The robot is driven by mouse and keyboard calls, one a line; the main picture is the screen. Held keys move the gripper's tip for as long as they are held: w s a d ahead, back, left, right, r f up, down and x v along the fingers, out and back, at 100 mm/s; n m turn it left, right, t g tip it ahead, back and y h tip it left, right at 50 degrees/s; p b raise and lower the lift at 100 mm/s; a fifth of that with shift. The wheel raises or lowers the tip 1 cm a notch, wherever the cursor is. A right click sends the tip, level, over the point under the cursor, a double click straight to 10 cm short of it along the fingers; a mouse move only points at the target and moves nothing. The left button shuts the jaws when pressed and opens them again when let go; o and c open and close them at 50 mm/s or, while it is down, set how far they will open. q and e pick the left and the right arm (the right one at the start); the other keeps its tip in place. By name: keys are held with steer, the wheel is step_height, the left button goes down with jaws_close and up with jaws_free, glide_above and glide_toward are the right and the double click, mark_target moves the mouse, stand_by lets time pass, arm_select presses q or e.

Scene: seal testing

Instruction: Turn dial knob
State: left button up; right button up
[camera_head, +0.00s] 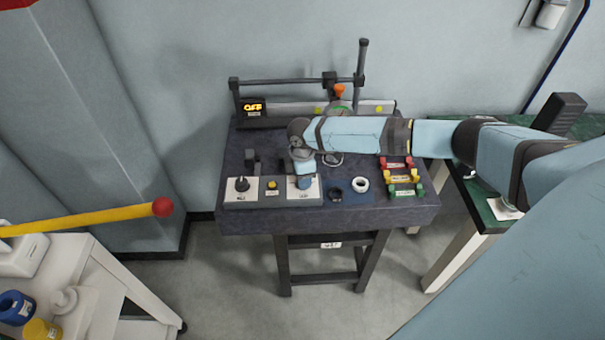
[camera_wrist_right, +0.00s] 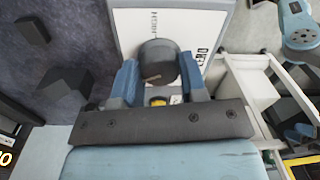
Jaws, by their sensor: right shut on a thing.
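The control panel (camera_head: 272,201) lies along the front left of the dark table. A black dial knob (camera_head: 241,184) stands on its left plate, with a yellow button (camera_head: 272,185) to its right. My right gripper (camera_head: 304,183) points down over the panel's right plate (camera_head: 312,196) and hides most of what is there. In the right wrist view, a round dark knob (camera_wrist_right: 157,61) on a white plate (camera_wrist_right: 185,22) sits between the two blue fingers of my right gripper (camera_wrist_right: 159,79), which is shut on it. The yellow button (camera_wrist_right: 157,101) shows just below it.
A lit display (camera_head: 253,107) stands at the table's back left. A white ring (camera_head: 361,184), a dark ring (camera_head: 335,194) and a coloured rack (camera_head: 402,177) are right of the panel. A yellow bar with a red ball (camera_head: 162,207) juts in from the left, above the white cart (camera_head: 107,270).

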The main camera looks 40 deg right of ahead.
steer(key=shift+n, duration=0.8)
steer(key=o, duration=0.9)
steer(key=shift+r, duration=0.1)
steer(key=r, duration=0.9)
steer(key=r+b, duration=0.1)
steer(key=r, duration=0.3)
steer(key=shift+w+r, duration=0.3)
steer(key=shift+r, duration=0.05)
